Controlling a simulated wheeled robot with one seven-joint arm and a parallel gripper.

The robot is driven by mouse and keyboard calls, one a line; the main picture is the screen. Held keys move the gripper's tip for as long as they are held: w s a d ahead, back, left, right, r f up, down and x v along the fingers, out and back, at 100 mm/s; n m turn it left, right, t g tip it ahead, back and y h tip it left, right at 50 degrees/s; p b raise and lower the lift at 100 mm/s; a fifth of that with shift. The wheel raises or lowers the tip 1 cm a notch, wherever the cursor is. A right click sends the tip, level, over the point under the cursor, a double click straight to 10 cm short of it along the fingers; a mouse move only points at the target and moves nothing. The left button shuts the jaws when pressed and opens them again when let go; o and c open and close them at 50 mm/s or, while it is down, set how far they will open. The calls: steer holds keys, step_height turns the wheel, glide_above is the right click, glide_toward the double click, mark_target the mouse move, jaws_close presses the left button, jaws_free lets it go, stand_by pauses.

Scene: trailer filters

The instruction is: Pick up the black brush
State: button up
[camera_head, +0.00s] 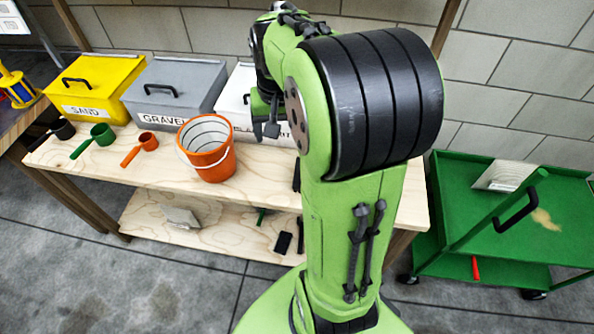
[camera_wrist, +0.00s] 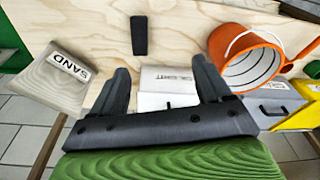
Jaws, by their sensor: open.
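A small dark, flat, oblong thing (camera_wrist: 139,35), probably the black brush, lies on the wooden tabletop in the wrist view. In the head view a dark narrow piece (camera_head: 297,175) shows on the table right of the orange bucket, partly hidden by my arm; it may be the same thing. My gripper (camera_wrist: 163,78) is open and empty, its fingers apart, with the dark thing beyond the fingertips. In the head view my gripper (camera_head: 268,120) hangs in front of the white box, partly hidden by my arm.
An orange bucket (camera_head: 207,150) stands on the wooden table (camera_head: 110,172). Yellow (camera_head: 100,85), grey (camera_head: 170,90) and white (camera_head: 238,95) boxes line the back. Scoops lie at left. A bag marked SAND (camera_wrist: 45,80) shows in the wrist view. A green cart (camera_head: 480,230) stands right.

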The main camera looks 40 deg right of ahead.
steer(key=w+d+f+m+g+b, duration=0.1)
steer(key=w+d+f+m+b, duration=0.15)
steer(key=d+f, duration=0.7)
steer(key=shift+m+y, duration=0.25)
steer(key=shift+y, duration=0.15)
steer(key=f+b, duration=0.1)
steer(key=f, duration=0.2)
steer(key=f+b, duration=0.1)
steer(key=f, duration=0.2)
steer(key=s+f, duration=0.1)
steer(key=f, duration=0.3)
steer(key=shift+a+f+b, duration=0.1)
steer(key=shift+a+b, duration=0.2)
steer(key=shift+b, duration=0.1)
step_height(320, 180, down, 6)
steer(key=shift+w+a+r+b, duration=0.1)
steer(key=shift+w+a+b, duration=0.05)
steer(key=shift+b, duration=1.1)
steer(key=shift+r, duration=0.15)
steer(key=shift+c, duration=0.5)
steer(key=c, duration=1)
